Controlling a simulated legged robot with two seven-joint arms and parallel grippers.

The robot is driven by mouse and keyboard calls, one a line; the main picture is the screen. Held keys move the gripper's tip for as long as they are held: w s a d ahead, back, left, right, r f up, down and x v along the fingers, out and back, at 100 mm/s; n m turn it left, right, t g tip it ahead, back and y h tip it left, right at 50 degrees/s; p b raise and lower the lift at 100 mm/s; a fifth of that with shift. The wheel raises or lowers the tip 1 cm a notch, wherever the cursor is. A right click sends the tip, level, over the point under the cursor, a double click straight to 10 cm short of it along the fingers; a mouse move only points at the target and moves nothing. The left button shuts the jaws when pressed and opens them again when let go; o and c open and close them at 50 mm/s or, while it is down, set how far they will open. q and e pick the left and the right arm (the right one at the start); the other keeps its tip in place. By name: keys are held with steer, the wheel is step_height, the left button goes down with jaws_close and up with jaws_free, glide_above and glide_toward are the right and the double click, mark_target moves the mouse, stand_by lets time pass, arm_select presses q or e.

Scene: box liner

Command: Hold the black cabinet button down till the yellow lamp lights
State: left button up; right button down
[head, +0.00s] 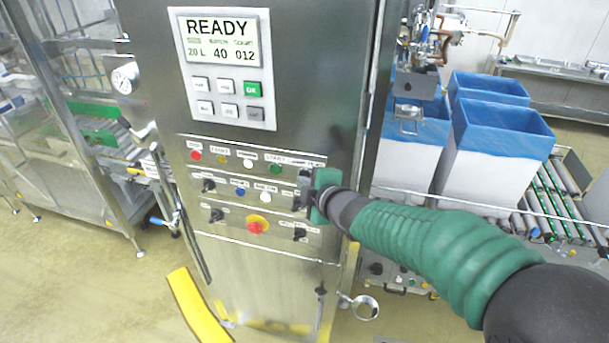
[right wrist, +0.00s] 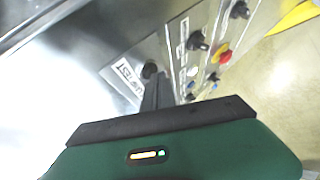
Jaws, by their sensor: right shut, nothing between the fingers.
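The steel cabinet (head: 290,120) stands in front of me with rows of controls. My right gripper (head: 308,197) is shut and empty, at the right edge of the control rows. In the right wrist view its fingertips (right wrist: 156,88) are close beside a round black button (right wrist: 149,70) near a white label. I cannot tell whether they touch it. In the head view the gripper hides that area. A small yellow lamp (head: 222,159) sits in the top row; I cannot tell that it is lit. My left gripper is not in view.
The cabinet display (head: 221,41) reads READY. A red stop button (head: 256,227) and black knobs (head: 217,215) sit lower on the panel. Blue-lined boxes (head: 502,101) stand at the right beside a roller conveyor (head: 540,215). A yellow floor rail (head: 197,308) is below.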

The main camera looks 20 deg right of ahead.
steer(key=shift+w+d, duration=0.15)
steer(key=shift+w, duration=0.15)
stand_by(1.0)
steer(key=shift+s+a+b, duration=0.35)
steer(key=shift+s+a, duration=0.1)
steer(key=shift+s, duration=0.25)
steer(key=s+a+b, duration=0.1)
steer(key=s, duration=0.1)
steer(key=s+a+b, duration=0.1)
steer(key=s+a, duration=0.1)
steer(key=shift+s, duration=0.1)
steer(key=shift+d, duration=0.1)
stand_by(0.4)
